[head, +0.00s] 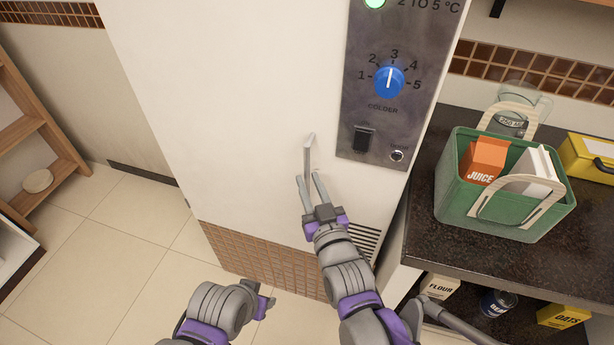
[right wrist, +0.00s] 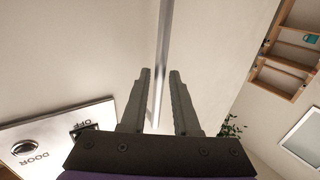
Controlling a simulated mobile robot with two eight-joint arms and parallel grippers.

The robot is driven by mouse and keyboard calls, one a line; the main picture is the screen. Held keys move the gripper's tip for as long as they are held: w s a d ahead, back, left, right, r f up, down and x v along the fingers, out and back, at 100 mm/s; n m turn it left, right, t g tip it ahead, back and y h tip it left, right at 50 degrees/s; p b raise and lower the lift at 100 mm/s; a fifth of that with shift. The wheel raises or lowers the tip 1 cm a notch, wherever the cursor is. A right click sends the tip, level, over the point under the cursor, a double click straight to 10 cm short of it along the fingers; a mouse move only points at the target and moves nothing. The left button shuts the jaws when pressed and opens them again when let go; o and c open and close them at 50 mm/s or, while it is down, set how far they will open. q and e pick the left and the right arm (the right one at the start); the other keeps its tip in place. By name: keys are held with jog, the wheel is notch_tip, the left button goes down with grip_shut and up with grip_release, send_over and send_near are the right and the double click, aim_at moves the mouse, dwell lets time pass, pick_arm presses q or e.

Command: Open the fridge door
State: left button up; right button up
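The tall cream fridge door (head: 220,110) fills the middle of the head view, and I see no open gap along it. Its thin metal handle (head: 308,158) stands upright on the front, left of the control panel. My right gripper (head: 308,180) is at the handle's lower part with its fingers apart. In the right wrist view the handle (right wrist: 161,60) runs down between the two open fingers (right wrist: 160,75), with space visible on both sides. My left gripper (head: 267,298) is low in front of the fridge, away from the handle; its finger opening is unclear.
A dark control panel (head: 362,105) with a blue dial (head: 389,81) sits right of the handle. A dark counter (head: 420,240) on the right holds a green crate (head: 500,215) with cartons, and a yellow box (head: 590,155). Tiled floor (head: 125,235) is free at left, before a wooden shelf (head: 40,135).

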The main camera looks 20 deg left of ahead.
jog(key=shift+x, duration=1.25)
grip_shut()
dwell(0.5)
